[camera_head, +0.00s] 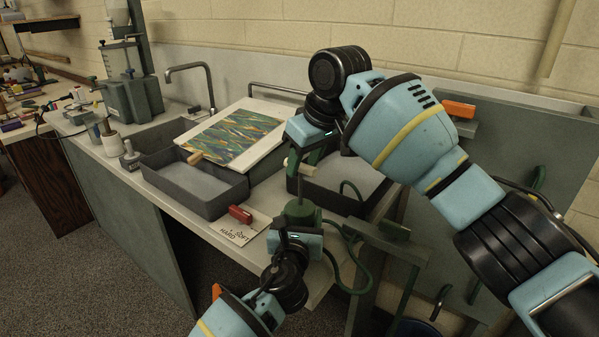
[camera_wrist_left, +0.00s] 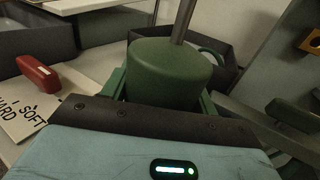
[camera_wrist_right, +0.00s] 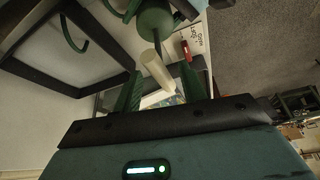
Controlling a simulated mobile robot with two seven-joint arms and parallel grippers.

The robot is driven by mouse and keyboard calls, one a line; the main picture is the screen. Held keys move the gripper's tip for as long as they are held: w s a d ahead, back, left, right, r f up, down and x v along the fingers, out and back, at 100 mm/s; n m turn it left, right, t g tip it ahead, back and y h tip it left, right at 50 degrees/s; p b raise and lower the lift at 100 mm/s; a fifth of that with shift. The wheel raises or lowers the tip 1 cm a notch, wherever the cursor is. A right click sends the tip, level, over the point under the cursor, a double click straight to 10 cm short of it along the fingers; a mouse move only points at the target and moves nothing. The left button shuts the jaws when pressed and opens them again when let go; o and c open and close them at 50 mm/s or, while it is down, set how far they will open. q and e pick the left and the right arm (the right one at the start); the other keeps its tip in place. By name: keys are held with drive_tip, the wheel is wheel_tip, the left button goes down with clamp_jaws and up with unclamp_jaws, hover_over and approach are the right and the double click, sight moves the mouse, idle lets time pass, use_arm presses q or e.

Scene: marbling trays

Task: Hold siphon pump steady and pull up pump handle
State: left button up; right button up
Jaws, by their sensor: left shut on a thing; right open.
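The siphon pump has a green body (camera_head: 300,212) near the front edge of the counter, with a thin metal rod rising from it. In the left wrist view the body (camera_wrist_left: 168,75) stands between the fingers of my left gripper (camera_head: 297,232), which is shut on it. A pale cream pump handle (camera_head: 303,167) tops the rod. My right gripper (camera_head: 312,148) is open above the pump. In the right wrist view the handle (camera_wrist_right: 158,72) lies between its spread fingers; contact cannot be told. The fingers partly hide the rod in the head view.
A dark tray (camera_head: 190,203) and a marbled sheet on a white board (camera_head: 268,155) lie left of the pump. A red block (camera_head: 240,214) sits on a HARD/SOFT card (camera_head: 222,232). A green hose (camera_head: 368,275) hangs right of the pump. A faucet (camera_head: 209,88) stands behind.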

drive_tip(key=v, duration=0.7)
drive_tip(key=shift+r, duration=0.1)
use_arm(q)
drive_tip(key=o, duration=1.2)
drive_tip(key=shift+c, duration=0.2)
drive_tip(key=s, duration=0.4)
drive_tip(key=s+a, duration=0.1)
drive_tip(key=s, duration=0.3)
drive_tip(key=s+a, duration=0.1)
drive_tip(key=s, duration=0.3)
